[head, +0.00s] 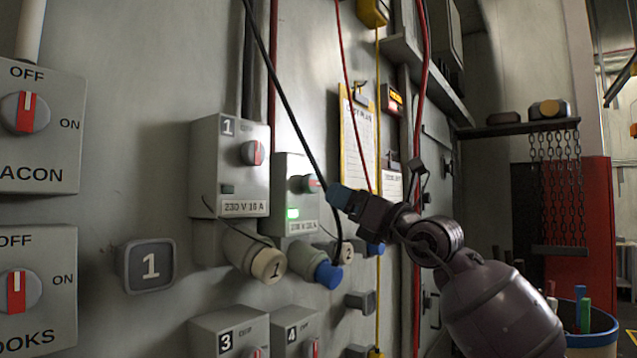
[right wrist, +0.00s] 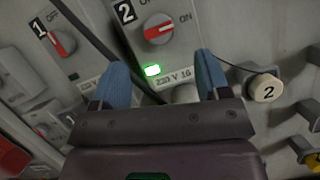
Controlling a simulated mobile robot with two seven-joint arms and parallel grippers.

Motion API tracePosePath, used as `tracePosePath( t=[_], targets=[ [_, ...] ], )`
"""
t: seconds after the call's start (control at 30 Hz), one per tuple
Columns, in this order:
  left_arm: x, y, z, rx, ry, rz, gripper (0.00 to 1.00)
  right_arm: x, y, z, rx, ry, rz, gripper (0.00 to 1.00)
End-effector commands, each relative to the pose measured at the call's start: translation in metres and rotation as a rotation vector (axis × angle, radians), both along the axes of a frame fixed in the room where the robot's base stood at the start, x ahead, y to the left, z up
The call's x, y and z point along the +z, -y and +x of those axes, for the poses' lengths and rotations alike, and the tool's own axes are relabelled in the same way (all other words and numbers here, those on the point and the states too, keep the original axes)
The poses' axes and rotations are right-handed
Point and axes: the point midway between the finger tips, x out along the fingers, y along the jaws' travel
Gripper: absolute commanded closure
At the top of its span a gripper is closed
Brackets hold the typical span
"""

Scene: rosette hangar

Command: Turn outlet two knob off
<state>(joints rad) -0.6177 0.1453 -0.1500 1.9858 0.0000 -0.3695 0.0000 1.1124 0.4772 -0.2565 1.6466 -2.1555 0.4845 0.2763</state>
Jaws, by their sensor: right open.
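The outlet two box (head: 283,230) is a grey box on the wall in the middle of the head view, partly hidden by the outlet one box. Its knob (head: 306,184) has a red marker; in the right wrist view the outlet two knob (right wrist: 158,29) has its red bar lying towards ON. The green lamp (right wrist: 152,71) below it is lit. My right gripper (head: 335,194) is just right of the knob; its blue fingers are open in the right wrist view (right wrist: 162,75), empty, apart from the knob and below it. My left gripper is not in view.
The outlet one box (head: 230,155) stands close on the left. A black cable (head: 288,100) runs down across the outlet two box to a blue-collared plug (head: 327,273). Outlets three (head: 230,335) and four (head: 298,330) sit below. A clipboard (head: 357,135) hangs on the right.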

Motion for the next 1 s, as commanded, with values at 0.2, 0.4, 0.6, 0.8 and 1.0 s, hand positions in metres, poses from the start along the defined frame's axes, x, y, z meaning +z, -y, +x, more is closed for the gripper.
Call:
tracePosePath(
  t=[0.2,0.4,0.6,0.8,1.0],
  targets=[
    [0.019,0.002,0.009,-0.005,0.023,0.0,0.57,0.018,-0.028,0.023,0.001,0.0,0.001,0.31],
    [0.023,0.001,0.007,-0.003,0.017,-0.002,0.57,0.027,-0.046,0.039,0.001,0.001,0.001,0.31],
    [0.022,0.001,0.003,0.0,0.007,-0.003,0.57,0.03,-0.054,0.046,0.001,0.002,0.002,0.31],
    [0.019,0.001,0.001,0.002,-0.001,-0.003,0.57,0.03,-0.055,0.047,0.001,0.002,0.002,0.31],
    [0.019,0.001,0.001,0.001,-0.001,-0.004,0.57,0.03,-0.055,0.047,0.001,0.002,0.002,0.44]
  ],
)
